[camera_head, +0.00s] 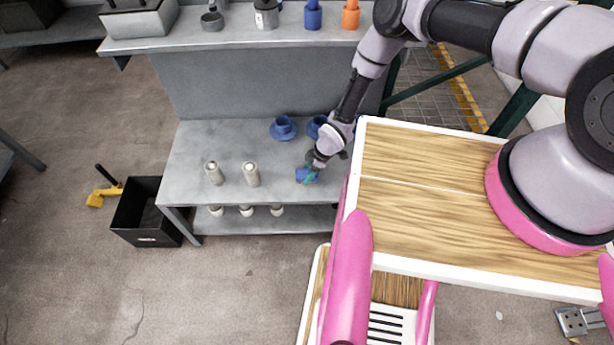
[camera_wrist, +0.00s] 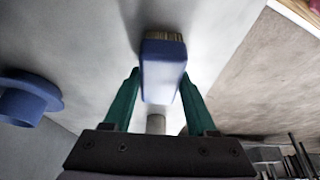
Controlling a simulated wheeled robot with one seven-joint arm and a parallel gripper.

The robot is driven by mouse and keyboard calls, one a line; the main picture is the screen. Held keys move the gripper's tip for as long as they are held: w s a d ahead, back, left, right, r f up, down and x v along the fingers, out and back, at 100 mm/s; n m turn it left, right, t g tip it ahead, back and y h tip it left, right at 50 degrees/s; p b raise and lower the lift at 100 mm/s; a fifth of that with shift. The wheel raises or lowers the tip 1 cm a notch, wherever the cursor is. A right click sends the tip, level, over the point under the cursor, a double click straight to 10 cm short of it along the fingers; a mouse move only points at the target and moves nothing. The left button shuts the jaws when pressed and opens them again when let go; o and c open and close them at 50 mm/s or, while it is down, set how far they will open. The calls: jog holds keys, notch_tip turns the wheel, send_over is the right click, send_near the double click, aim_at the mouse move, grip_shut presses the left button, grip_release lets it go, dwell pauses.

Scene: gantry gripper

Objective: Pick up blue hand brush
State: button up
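The blue hand brush (camera_wrist: 163,68) shows in the wrist view with tan bristles at its far end. It also shows in the head view as a small blue shape (camera_head: 303,174) on the grey table near its front right. My gripper (camera_wrist: 160,82) has its two green fingers on either side of the brush, with narrow gaps beside it, so it looks open around the brush. In the head view my gripper (camera_head: 311,171) is down at the table, partly covering the brush. Whether the fingers touch the brush is hard to tell.
On the grey table (camera_head: 210,140) stand two pale cylinders (camera_head: 232,174). Blue cups on saucers (camera_head: 283,127) stand at the back; one is near my arm. A raised shelf (camera_head: 230,35) lies behind. A black bin (camera_head: 140,212) stands on the floor at left.

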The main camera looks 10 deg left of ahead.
aim_at(307, 173)
grip_shut()
jog(key=shift+r, duration=0.1)
notch_tip(307, 173, up, 10)
jog(key=shift+f, duration=0.1)
